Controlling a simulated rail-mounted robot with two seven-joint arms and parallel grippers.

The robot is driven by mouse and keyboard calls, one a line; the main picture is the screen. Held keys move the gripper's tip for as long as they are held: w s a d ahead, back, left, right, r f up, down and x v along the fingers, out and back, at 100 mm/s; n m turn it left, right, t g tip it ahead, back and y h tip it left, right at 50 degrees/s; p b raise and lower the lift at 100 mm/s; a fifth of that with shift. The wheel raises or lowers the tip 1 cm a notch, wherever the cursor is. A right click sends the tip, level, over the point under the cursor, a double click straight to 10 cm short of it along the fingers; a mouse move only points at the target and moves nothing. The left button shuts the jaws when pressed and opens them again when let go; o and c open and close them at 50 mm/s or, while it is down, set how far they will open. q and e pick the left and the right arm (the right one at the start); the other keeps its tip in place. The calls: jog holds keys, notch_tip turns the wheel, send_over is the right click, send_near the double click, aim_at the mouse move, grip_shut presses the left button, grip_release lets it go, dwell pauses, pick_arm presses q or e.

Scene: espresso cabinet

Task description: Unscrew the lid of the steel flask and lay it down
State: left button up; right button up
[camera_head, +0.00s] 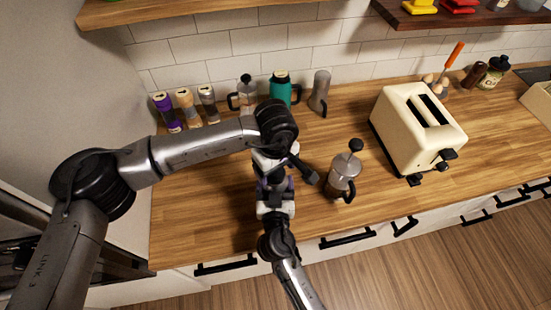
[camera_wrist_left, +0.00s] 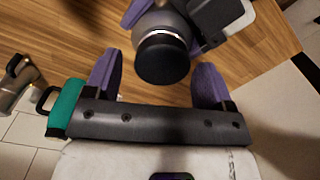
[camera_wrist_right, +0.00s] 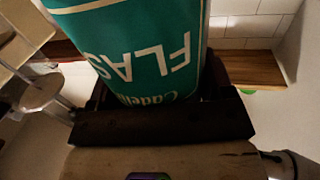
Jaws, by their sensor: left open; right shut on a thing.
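The steel flask (camera_wrist_left: 178,20) shows in the left wrist view with a grey body, a bright ring and a round black lid (camera_wrist_left: 162,58). My left gripper (camera_wrist_left: 156,66) is open, its purple fingers on either side of the lid with gaps. In the head view my left gripper (camera_head: 277,184) covers most of the flask. My right gripper (camera_wrist_right: 158,92) is shut on the flask's body. In the right wrist view that body carries a teal label (camera_wrist_right: 140,50) reading "FLASK", upside down. The lid is on the flask, which is held above the counter's front part.
A French press (camera_head: 343,178) stands close right of the grippers on the wooden counter (camera_head: 210,215). A cream toaster (camera_head: 415,130) is farther right.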

pick_arm(q)
jog(key=shift+f, duration=0.85)
jog(key=shift+c, duration=0.2)
jog(key=c, duration=0.9)
jog(key=shift+n, duration=1)
jog(key=shift+r, duration=0.25)
jog(key=shift+r, duration=0.75)
jog(key=shift+r, duration=0.1)
